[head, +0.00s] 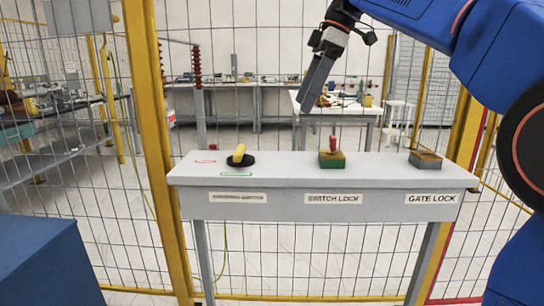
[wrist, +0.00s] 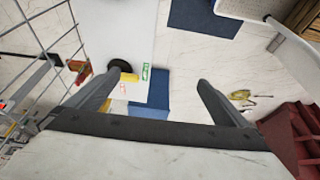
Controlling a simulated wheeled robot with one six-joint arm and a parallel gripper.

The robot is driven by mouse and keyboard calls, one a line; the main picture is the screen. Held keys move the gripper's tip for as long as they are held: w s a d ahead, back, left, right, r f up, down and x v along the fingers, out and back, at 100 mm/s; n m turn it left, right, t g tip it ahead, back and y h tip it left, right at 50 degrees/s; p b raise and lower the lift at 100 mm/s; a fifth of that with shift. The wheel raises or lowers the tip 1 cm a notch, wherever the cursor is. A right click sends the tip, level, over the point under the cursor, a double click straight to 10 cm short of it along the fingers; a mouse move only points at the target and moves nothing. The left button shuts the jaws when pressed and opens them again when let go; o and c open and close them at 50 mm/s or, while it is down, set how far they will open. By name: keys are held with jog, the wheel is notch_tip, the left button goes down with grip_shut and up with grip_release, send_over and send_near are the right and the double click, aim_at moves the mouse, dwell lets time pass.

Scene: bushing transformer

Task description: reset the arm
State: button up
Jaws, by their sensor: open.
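My gripper (head: 309,100) hangs from my blue arm in the upper right of the head view, pointing down and left above the grey panel table (head: 290,176). It is apart from the table and everything on it. In the wrist view the two fingers of my gripper (wrist: 160,82) are spread with nothing held between them. The rotary switch (head: 240,156), a black disc with a yellow handle, is on the table's left. A green block with a red key-like top (head: 331,156) stands behind the "SWITCH LOCK" label. A brown-topped block (head: 425,160) stands above "GATE LOCK".
A wire fence with yellow posts (head: 152,130) runs close behind the table. Beyond it are workbenches (head: 340,108) with small items. A blue box (head: 45,260) stands at the front left. The space around my gripper looks free.

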jog(key=s+d+f+m+t+h, duration=0.1)
jog(key=s+d+f+m, duration=0.5)
jog(key=s+f, duration=0.3)
jog(key=s+d+f+m+t+h, duration=0.2)
jog(key=s+d+f+m, duration=0.4)
jog(key=f, duration=1.1)
jog(key=s+d+f+m+t+h, duration=0.1)
jog(key=s+d+f+m, duration=0.4)
jog(key=s+d+f, duration=0.3)
jog(key=s+f, duration=0.4)
jog(key=f, duration=0.1)
jog(key=shift+d+f+m+t+h, duration=0.2)
jog(key=shift+d+m+t+h, duration=0.1)
jog(key=shift+m+t, duration=0.1)
